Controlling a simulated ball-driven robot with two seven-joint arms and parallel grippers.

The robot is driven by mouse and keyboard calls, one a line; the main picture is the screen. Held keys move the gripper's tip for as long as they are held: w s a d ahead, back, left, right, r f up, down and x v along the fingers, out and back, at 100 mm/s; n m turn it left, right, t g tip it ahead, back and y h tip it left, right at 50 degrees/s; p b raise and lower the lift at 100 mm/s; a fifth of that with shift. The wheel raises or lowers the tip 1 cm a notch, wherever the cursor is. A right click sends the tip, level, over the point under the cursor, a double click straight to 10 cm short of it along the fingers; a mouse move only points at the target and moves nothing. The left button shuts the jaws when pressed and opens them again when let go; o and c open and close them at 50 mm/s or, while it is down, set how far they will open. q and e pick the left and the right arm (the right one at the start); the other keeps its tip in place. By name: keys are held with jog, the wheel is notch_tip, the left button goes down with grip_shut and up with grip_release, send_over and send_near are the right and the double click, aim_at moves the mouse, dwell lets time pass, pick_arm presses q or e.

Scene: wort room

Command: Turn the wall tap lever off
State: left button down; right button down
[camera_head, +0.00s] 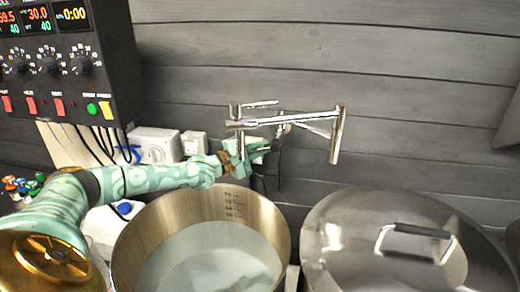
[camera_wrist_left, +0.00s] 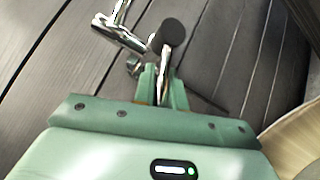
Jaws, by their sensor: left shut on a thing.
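The chrome wall tap (camera_head: 290,121) is fixed to the grey plank wall, with its spout pipe (camera_head: 336,138) hanging down at the right. My left gripper (camera_head: 266,146) is just below the tap's left part, beside the wall. In the left wrist view, my left gripper (camera_wrist_left: 160,88) is shut on the tap lever (camera_wrist_left: 162,86), a thin chrome rod between its fingers. A dark round cap (camera_wrist_left: 172,34) and more chrome pipe (camera_wrist_left: 121,36) show just beyond the fingertips. The fingers hide part of the lever. My right gripper is not in view.
A large open steel pot (camera_head: 127,238) holding pale liquid stands below my left arm. A lidded pot (camera_head: 335,240) with a dark handle stands to its right. A control box (camera_head: 75,65) hangs at upper left, with cables and a white socket box (camera_head: 155,145) below.

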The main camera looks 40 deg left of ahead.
pick_arm(q)
jog(key=w+d+f+n+t+y+b, duration=0.1)
jog(key=n+y+b, duration=0.4)
jog(key=n, duration=0.5)
jog(key=w+d+f+n+t+y+b, duration=0.1)
jog(key=d+f+n+t+y+b, duration=0.1)
jog(key=n+t+y+b, duration=0.4)
jog(key=shift+w+d+f+n+y, duration=0.25)
jog(key=shift+d+n+y, duration=0.5)
jog(key=shift+n, duration=1.45)
jog(key=shift+n+y, duration=0.25)
jog(key=shift+n, duration=0.05)
jog(key=shift+r, duration=0.1)
jog(key=c, duration=1.4)
grip_release()
jog(key=shift+c, duration=0.2)
jog(key=shift+a, duration=0.1)
